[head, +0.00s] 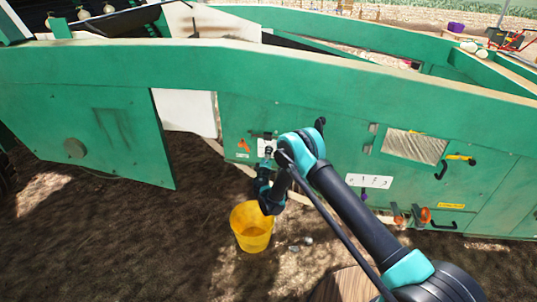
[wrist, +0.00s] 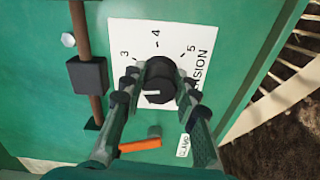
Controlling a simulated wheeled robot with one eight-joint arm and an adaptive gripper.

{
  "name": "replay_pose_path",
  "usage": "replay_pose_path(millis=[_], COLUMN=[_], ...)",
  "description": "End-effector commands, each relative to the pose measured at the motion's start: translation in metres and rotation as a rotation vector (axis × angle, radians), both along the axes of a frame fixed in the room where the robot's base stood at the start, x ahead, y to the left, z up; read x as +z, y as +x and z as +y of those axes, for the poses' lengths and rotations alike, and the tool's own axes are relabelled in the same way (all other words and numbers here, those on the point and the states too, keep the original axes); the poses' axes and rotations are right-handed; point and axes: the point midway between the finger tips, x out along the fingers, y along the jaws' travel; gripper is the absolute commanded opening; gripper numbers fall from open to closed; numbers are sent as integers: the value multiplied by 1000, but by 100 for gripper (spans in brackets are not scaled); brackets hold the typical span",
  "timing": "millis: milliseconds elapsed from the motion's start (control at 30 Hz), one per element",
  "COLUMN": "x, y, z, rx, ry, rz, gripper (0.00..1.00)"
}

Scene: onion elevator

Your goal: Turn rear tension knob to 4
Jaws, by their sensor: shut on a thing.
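The tension knob (wrist: 158,74) is black and round, in the middle of the wrist view. It sits on a white dial plate (wrist: 125,36) with the numbers 3, 4 and 5 and partly hidden lettering ending in "SION". The 4 is straight above the knob, 3 to its left and 5 to its right. A short white mark shows on the knob's lower face; which number the knob points to I cannot tell. My gripper (wrist: 157,83) is shut on the knob, one finger on each side. In the head view my gripper (head: 268,161) reaches the green panel at the small white plate.
A brown rod with a black block (wrist: 88,75) stands left of the plate. An orange piece (wrist: 139,145) is below the knob. A yellow bucket (head: 252,232) stands on the ground below. Another white plate (head: 369,181) and a black handle (head: 441,170) are farther right.

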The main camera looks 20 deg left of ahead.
Motion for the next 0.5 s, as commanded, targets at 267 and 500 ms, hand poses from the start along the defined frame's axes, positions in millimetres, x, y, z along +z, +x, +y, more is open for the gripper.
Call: replay_pose_path(millis=[267, 500], x=[-2, -2], y=[-1, -1], z=[-1, 0], rx=[-1, -2], ry=[256, 478], rz=[63, 116], gripper=[1, 1])
